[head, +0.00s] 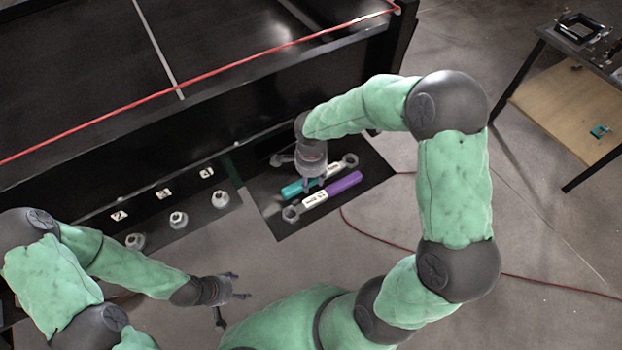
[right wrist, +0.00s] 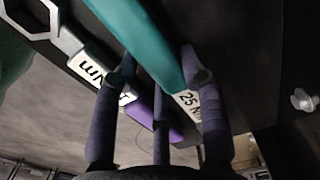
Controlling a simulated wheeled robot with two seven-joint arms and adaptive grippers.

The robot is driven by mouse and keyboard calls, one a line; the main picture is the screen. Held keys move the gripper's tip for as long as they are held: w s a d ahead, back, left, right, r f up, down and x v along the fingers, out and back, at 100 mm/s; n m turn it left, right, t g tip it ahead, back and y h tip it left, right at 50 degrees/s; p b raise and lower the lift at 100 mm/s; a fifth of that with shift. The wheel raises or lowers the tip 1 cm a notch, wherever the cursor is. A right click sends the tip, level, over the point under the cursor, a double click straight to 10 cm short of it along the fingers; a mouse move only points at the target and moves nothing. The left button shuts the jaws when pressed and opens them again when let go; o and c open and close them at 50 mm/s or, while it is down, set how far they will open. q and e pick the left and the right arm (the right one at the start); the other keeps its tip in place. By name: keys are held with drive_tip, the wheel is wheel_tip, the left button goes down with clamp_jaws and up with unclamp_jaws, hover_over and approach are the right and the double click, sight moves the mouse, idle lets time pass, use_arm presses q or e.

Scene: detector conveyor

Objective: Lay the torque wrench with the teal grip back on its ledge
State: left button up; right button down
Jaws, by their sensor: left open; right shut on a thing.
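The torque wrench with the teal grip (head: 291,189) is held by my right gripper (head: 314,183), which is shut on it near its middle. Its ring head points to the upper right. In the right wrist view the teal grip (right wrist: 146,38) and a "25 N" label show between my fingers (right wrist: 160,75). The wrench is over the dark ledge (head: 374,168); I cannot tell whether it touches it. A second wrench with a purple grip (head: 345,182) lies on the ledge beside it, head to the lower left. My left gripper (head: 238,286) is open and empty, away from the ledge.
A narrower shelf with several white knobs (head: 178,219) and numbered tags (head: 164,194) is left of the ledge. The black conveyor (head: 230,45) with a red cord lies behind. A red cable runs along the floor. A table (head: 560,85) stands at the right.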

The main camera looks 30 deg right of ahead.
drive_tip(key=c, duration=0.7)
unclamp_jaws()
drive_tip(key=shift+r, duration=0.1)
drive_tip(key=shift+r+p, duration=0.25)
drive_tip(key=shift+p, duration=0.05)
wheel_tip(320, 180, up, 12)
drive_tip(key=shift+f+p, duration=0.2)
drive_tip(key=shift+p, duration=0.1)
